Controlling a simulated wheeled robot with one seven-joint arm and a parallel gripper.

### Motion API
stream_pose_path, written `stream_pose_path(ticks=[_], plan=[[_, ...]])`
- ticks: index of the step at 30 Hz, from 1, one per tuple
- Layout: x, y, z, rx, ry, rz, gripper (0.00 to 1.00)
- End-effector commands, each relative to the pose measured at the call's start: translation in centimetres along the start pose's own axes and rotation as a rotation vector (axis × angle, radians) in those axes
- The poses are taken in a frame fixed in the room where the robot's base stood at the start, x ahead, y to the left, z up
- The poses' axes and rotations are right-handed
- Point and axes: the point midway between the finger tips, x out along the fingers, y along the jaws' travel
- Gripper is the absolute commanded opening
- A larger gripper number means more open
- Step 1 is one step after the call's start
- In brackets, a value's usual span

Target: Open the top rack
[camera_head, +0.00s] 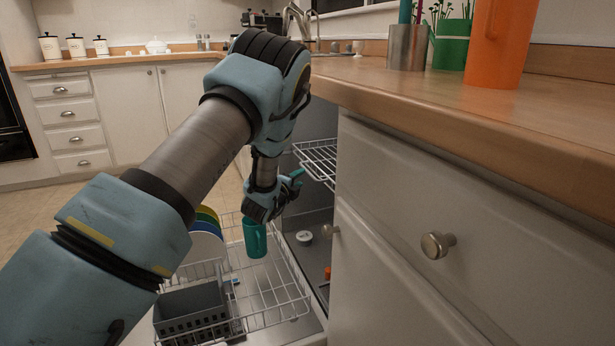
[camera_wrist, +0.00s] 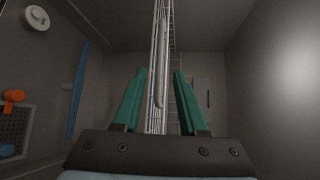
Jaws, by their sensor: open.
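The top rack (camera_head: 318,158) is a white wire rack inside the dishwasher under the counter. Only its front left part shows in the head view; the cabinet face hides the rest. My gripper (camera_head: 291,180) is at the rack's front edge, with its teal fingers partly hidden by my wrist. In the wrist view, my gripper (camera_wrist: 160,74) is open, one finger on each side of the rack's wires (camera_wrist: 160,60), which run away from me edge-on. I cannot tell whether the fingers touch the wires.
The lower rack (camera_head: 290,290) is pulled out below my arm, holding a teal cup (camera_head: 255,239), several plates (camera_head: 206,224) and a grey basket (camera_head: 190,308). A cabinet with a round knob (camera_head: 437,244) stands close on the right, under the wooden counter (camera_head: 470,105). Open floor lies left.

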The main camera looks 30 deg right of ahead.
Motion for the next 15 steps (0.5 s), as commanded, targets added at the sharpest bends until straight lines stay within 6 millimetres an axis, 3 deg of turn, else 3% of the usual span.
stream_pose_path(ticks=[9, 15], plan=[[6.0, 0.1, 0.1, -0.003, -0.001, -0.001, 0.42], [8.1, 0.1, 0.1, -0.003, -0.001, 0.000, 0.42]])
